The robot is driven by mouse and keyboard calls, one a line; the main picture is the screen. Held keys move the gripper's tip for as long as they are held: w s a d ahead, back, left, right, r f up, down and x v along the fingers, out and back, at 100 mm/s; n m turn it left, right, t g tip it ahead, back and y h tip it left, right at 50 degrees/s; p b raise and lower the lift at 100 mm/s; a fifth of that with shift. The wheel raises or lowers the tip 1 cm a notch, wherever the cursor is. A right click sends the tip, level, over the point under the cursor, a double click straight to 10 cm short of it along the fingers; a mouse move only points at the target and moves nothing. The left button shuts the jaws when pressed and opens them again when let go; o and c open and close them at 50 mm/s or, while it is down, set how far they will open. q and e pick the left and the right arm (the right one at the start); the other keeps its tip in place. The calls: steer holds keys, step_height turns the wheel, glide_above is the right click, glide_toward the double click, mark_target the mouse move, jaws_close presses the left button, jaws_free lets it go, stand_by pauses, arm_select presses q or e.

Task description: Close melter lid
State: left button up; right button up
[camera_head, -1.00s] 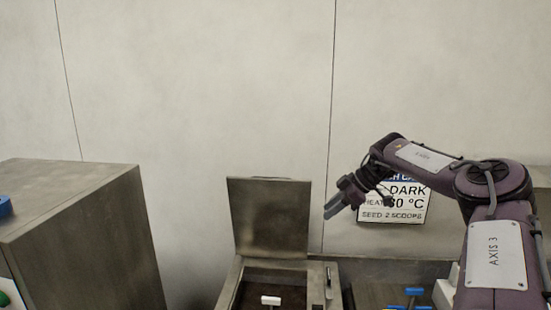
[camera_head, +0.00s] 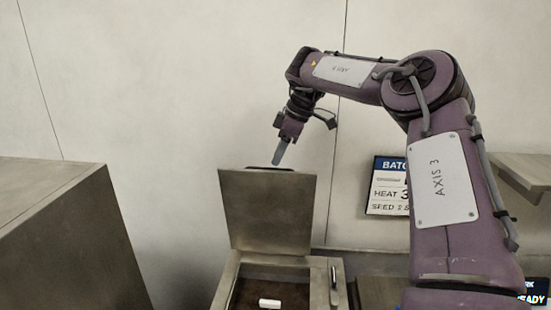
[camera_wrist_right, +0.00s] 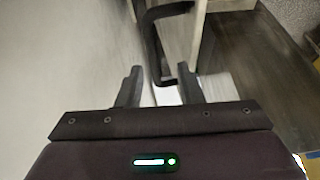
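The melter lid (camera_head: 268,212) is a grey metal plate standing upright, open, at the back of the melter (camera_head: 318,285). The melter's opening shows brown inside, with a white-topped item (camera_head: 269,303) in it. My right gripper (camera_head: 281,152) is just above the lid's top edge, pointing down. In the wrist view its two fingers (camera_wrist_right: 160,82) are apart. A dark bent bar handle (camera_wrist_right: 153,45) shows beyond and between the fingers; I cannot tell whether they touch it. My left gripper is not in view.
A large grey metal cabinet (camera_head: 60,235) stands at the left. A sign (camera_head: 388,186) hangs on the wall behind my right arm. A shelf (camera_head: 525,172) is at the far right. The wall space above the lid is clear apart from my arm.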

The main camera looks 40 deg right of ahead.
steer(key=x, duration=0.3)
steer(key=shift+w+d+p, duration=0.15)
steer(key=shift+d+p, duration=0.05)
steer(key=shift+p, duration=0.15)
steer(key=shift+w+d+f, duration=0.1)
steer(key=shift+w+f, duration=0.1)
steer(key=shift+f, duration=0.1)
steer(key=shift+s+r, duration=0.15)
steer(key=shift+c, duration=0.5)
jaws_close()
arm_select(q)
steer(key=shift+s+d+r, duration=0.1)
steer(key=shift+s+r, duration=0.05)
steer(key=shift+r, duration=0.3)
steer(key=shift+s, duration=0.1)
